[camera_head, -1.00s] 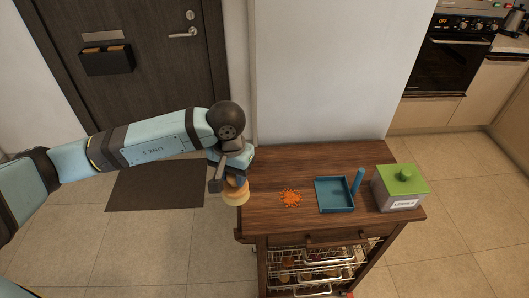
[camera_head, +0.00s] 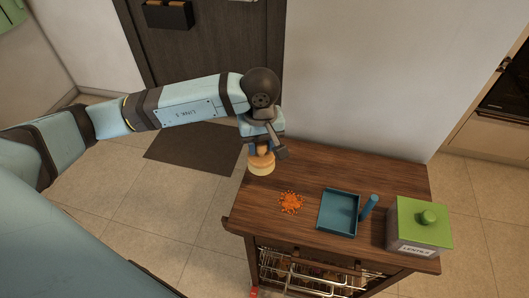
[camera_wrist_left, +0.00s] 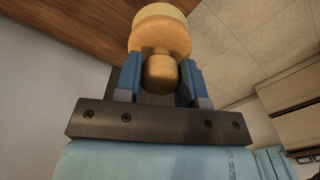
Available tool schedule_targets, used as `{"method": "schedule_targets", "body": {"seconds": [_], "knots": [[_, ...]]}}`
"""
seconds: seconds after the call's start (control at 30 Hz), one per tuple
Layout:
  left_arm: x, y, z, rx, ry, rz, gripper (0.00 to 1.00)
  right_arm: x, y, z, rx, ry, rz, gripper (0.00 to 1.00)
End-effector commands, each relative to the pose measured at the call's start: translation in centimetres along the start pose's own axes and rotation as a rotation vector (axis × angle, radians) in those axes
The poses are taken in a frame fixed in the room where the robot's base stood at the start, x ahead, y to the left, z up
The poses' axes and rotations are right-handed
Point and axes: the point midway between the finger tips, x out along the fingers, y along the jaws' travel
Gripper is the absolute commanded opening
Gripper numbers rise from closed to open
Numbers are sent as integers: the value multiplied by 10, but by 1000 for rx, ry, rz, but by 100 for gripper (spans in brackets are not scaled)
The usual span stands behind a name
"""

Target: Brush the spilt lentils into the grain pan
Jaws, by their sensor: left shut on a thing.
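The spilt lentils (camera_head: 291,202) lie in a small orange heap on the wooden cart top. My left gripper (camera_head: 262,146) is shut on the knob of a round wooden brush (camera_head: 261,165), at the cart's back left corner, left of and behind the lentils. In the left wrist view the brush (camera_wrist_left: 160,34) shows with its knob between the two blue fingers (camera_wrist_left: 160,78). I cannot tell whether it touches the cart top. My right gripper is not in view.
A grey box with a green lid (camera_head: 420,226), labelled, stands at the right of the cart top (camera_head: 300,168). A white wall rises behind the cart. Wire baskets (camera_head: 310,276) sit below the top. A dark mat (camera_head: 195,148) lies on the floor.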

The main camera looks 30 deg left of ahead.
Motion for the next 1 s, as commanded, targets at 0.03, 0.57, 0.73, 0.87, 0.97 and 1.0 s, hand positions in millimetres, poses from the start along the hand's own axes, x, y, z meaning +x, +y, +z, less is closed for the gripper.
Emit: {"method": "schedule_targets", "body": {"seconds": [0.03,0.57,0.73,0.87,0.97,1.0], "knots": [[3,0,2,-104,-1,0,18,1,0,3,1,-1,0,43],[13,0,13,-1358,-1,0,18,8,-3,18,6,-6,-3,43],[16,0,15,-1721,-1,0,18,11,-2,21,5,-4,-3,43],[17,0,17,-1920,-1,0,18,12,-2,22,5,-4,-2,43],[17,0,18,-2014,-1,0,18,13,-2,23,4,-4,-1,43],[18,0,18,-2039,-1,0,18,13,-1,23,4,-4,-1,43]]}}
